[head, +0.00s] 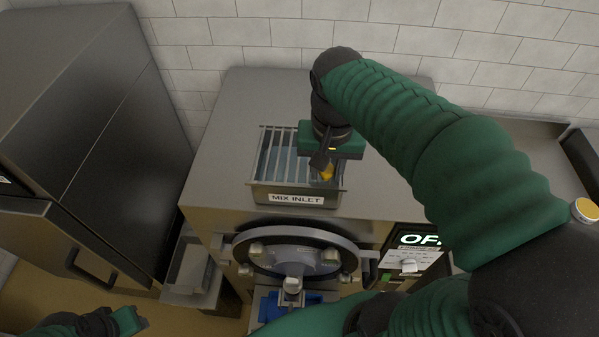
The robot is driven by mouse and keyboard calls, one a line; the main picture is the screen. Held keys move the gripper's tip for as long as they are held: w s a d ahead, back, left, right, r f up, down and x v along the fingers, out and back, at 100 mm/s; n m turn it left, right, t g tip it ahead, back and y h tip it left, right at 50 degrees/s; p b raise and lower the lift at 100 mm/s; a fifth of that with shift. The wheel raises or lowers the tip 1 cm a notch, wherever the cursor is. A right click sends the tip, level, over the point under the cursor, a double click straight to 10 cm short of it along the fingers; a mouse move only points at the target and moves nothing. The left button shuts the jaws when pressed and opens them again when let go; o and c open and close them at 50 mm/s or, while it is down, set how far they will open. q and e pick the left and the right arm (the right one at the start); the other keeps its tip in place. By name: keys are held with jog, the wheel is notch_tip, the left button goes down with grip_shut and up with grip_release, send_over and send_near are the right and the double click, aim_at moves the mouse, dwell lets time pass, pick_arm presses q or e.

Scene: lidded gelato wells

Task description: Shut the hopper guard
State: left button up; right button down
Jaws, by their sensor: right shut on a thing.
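The hopper guard (276,152) is a grille of pale metal bars over the mix inlet hopper (262,194) on top of the steel machine. Bluish contents show between the bars. The guard lies flat or nearly so; I cannot tell if its front edge touches the rim. My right gripper (323,165) points down at the guard's right front and is shut on its yellow grip (327,173). The gripper and arm hide the guard's right rear part. My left gripper (138,322) is low at the left, away from the machine; its jaws are too unclear to read.
A dark steel cabinet (85,110) stands at the left. A tiled wall (235,33) is behind.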

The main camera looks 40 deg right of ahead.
jog(key=c, duration=1.4)
grip_release()
jog(key=shift+f, duration=0.15)
jog(key=shift+c, duration=0.2)
jog(key=shift+o, duration=1)
jog(key=shift+w, duration=0.15)
jog(key=shift+d, duration=0.1)
jog(key=r+p, duration=0.3)
jog(key=r, duration=0.1)
jog(key=r+p, duration=0.2)
jog(key=shift+s+a+r+p, duration=0.1)
jog(key=shift+s+a+p, duration=0.2)
jog(key=shift+p, duration=0.05)
